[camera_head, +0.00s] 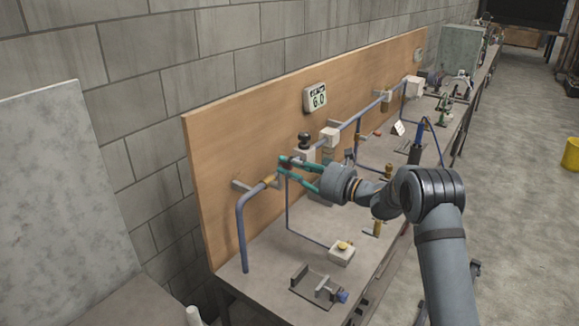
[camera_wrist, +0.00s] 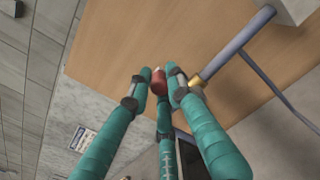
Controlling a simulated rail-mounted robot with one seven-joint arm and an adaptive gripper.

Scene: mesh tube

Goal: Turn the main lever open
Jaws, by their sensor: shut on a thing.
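The main lever shows as a red handle (camera_wrist: 159,81) in the wrist view, between the fingertips of my gripper (camera_wrist: 158,92). In the head view only a small dark red bit of it (camera_head: 287,161) shows beside the fingers. My gripper (camera_head: 284,166) has teal fingers and reaches left to the pipe line in front of the wooden board. It is shut on the red handle. The blue-grey pipe (camera_head: 241,230) with its brass fitting (camera_head: 270,180) lies just left of the fingertips in the head view. The lever's base and pivot are hidden by the fingers.
The wooden board (camera_head: 222,150) stands behind the pipes and carries a display (camera_head: 316,99) that seems to read 6.0. A white block with a brass knob (camera_head: 342,254) and a grey fixture (camera_head: 316,287) sit on the bench below. The floor to the right is mostly clear.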

